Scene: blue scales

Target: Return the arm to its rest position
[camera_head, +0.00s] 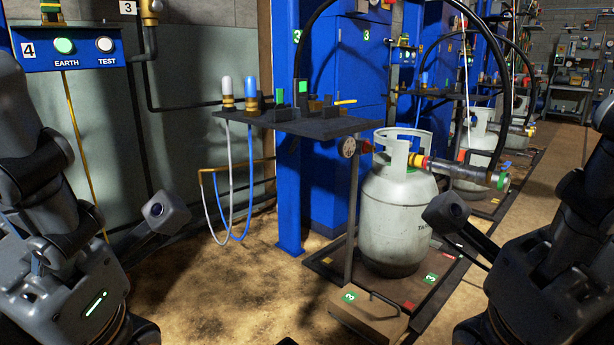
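My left arm (60,260) comes in from the left and hangs down along the left side, with its wrist camera (165,210) sticking out to the right. My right arm (540,270) hangs down along the right side, with its wrist camera (447,212) sticking out to the left. Both arms run out at the bottom edge, so the fingers of both grippers are out of the picture. I see nothing held by either arm. Neither arm visibly touches anything in the scene.
A white gas cylinder (395,225) stands on a dark scale platform (440,275) ahead. A small shelf (300,124) with controls and hanging hoses is beside a blue post (289,190). A blue panel (70,50) is at upper left.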

